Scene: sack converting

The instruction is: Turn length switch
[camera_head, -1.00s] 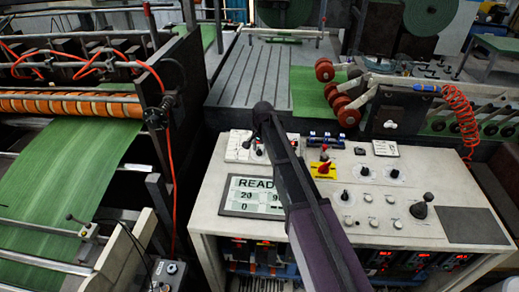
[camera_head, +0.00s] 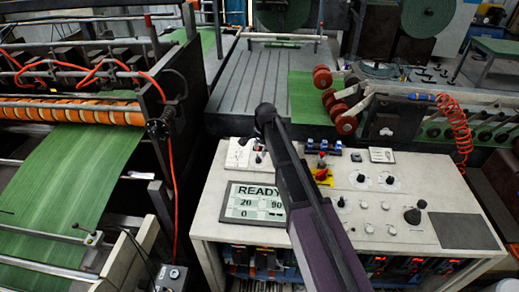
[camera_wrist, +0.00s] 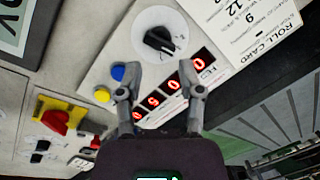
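In the wrist view a black rotary knob (camera_wrist: 159,40) sits on a round white dial on a pale panel. Beside it is a display with red digits (camera_wrist: 170,92), with a small label at its end that is hard to read. My gripper (camera_wrist: 163,84) is open, its two fingers apart over the display and below the knob in the picture. Nothing is between the fingertips, and neither finger is on the knob. In the head view my arm crosses the white console (camera_head: 375,238), and the gripper end (camera_head: 265,114) hides part of its far left side.
A blue button (camera_wrist: 118,73) and a yellow button (camera_wrist: 102,94) sit near the left finger. A red switch on a yellow plate (camera_wrist: 55,122) is at the left. A roll card (camera_wrist: 250,25) lies beyond the knob. The console also has a READY screen (camera_head: 252,203) and a joystick (camera_head: 413,215).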

